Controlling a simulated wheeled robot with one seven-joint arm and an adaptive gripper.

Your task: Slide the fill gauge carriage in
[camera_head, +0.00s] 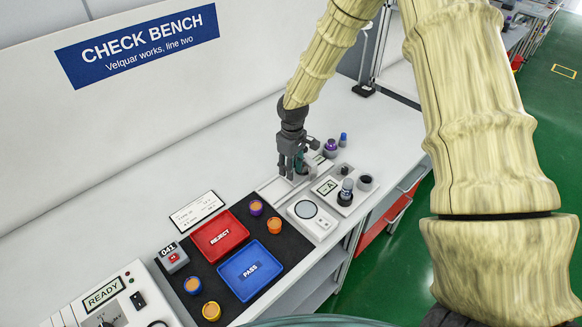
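The gauge unit (340,204) with a small display reading "A" stands on the bench, right of the middle of the view. A pale rail or plate (271,191) lies on its left side. My gripper (292,174) points down at the back end of this unit. A small dark green part (301,160) shows at its fingers, and I cannot tell whether it is held or only beside them. The fingers hide most of the carriage area, so its position along the rail is unclear.
A white scale with a round plate (306,209) stands in front of the gauge. A red REJECT tray (221,252) and blue PASS tray (229,272) lie on a black mat, with several small cups around. Purple and blue pieces (330,146) stand behind the gripper.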

